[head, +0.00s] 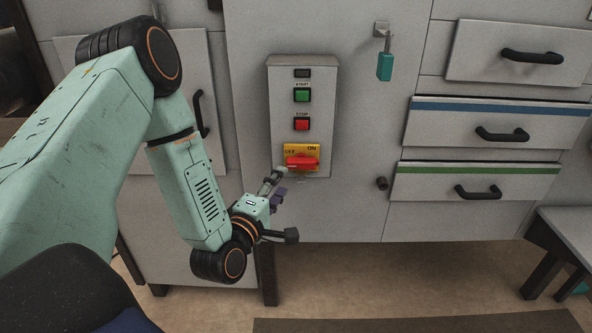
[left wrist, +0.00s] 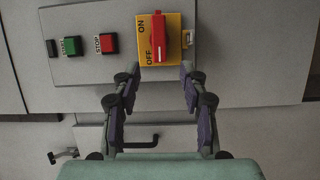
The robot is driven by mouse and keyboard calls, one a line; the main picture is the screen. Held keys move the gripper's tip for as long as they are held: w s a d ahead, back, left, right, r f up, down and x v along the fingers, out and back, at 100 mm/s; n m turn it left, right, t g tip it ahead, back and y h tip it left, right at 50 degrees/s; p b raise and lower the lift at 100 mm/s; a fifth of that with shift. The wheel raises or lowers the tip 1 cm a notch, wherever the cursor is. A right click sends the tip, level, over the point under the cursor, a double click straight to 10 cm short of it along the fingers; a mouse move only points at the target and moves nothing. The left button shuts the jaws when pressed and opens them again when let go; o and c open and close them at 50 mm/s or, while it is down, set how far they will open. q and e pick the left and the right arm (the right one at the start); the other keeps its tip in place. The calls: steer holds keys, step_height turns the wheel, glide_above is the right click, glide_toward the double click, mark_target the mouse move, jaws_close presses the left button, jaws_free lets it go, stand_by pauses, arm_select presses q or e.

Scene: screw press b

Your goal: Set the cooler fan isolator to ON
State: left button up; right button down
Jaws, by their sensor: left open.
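The cooler fan isolator is a red rotary handle (head: 303,162) on a yellow plate (head: 288,148) marked OFF at left and ON at right, low on a grey control box (head: 285,120). In the left wrist view the picture is turned, and the red handle (left wrist: 158,40) stands upright beside the words, ON above OFF. My left gripper (head: 284,204) is open and empty, just below the box in the head view. In the left wrist view its fingertips (left wrist: 160,75) are spread around the handle's line, apart from it.
A green START button (head: 302,95) and a red STOP button (head: 302,124) sit above the isolator. A teal padlock-like tag (head: 384,66) hangs to the right. Drawers with dark handles (head: 502,134) are further right. A grey bench (head: 570,235) stands at lower right.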

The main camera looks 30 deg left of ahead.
mark_target(293, 166)
arm_select(q)
steer(key=w, duration=0.5)
steer(key=w+a+b, duration=0.1)
steer(key=w, duration=0.1)
steer(key=shift+w+a, duration=0.1)
steer(key=shift+w, duration=0.2)
steer(key=shift+a+r, duration=0.1)
steer(key=shift+w, duration=0.1)
steer(key=shift+c, duration=1.3)
jaws_close()
